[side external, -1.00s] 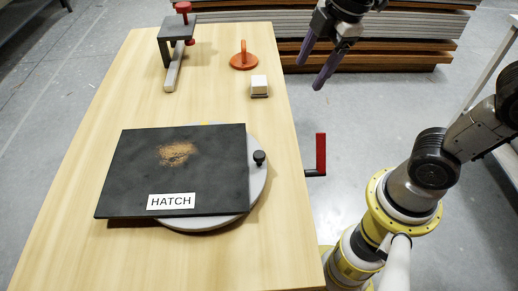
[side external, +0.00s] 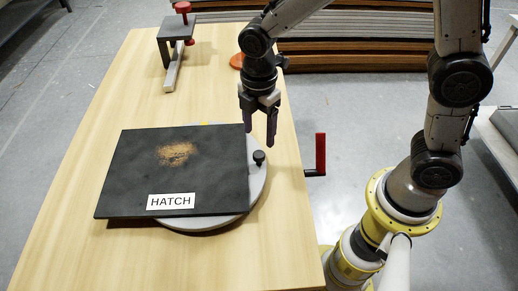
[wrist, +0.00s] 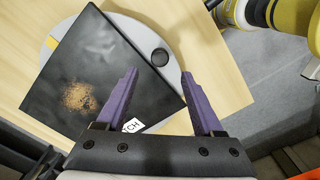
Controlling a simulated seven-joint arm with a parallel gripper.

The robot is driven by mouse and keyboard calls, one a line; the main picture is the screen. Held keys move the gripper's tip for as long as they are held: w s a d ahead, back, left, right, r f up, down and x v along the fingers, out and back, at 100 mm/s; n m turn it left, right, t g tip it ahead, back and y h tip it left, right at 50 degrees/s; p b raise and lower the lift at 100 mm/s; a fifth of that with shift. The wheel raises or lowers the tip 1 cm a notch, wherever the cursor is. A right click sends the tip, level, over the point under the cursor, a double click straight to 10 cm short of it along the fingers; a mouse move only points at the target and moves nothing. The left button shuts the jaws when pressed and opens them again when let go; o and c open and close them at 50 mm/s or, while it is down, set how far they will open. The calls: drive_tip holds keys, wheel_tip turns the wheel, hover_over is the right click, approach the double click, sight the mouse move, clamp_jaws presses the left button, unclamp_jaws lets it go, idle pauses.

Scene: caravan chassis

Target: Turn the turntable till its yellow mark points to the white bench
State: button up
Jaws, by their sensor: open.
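The turntable (side external: 257,190) is a pale grey disc on the wooden table, mostly covered by a black plate labelled HATCH (side external: 120,180) with a brown dusty patch. Its yellow mark (side external: 204,124) shows at the far rim, toward the table's far end; it also shows in the wrist view (wrist: 53,43). A black knob (side external: 259,157) stands on the disc's right side. My gripper (side external: 260,137) points down, open and empty, its purple fingers just above and beyond the knob. In the wrist view the knob (wrist: 160,57) appears between the fingertips. A pale bench (side external: 506,128) is partly visible at the right edge.
An orange disc (side external: 237,61) is partly hidden by my wrist. A red crank handle (side external: 321,153) sticks out from the table's right edge. The table left of the plate is clear.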

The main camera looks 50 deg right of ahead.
sight(259, 154)
wheel_tip(259, 154, down, 7)
drive_tip(key=shift+f, duration=0.15)
idle(0.4)
clamp_jaws()
idle(1.2)
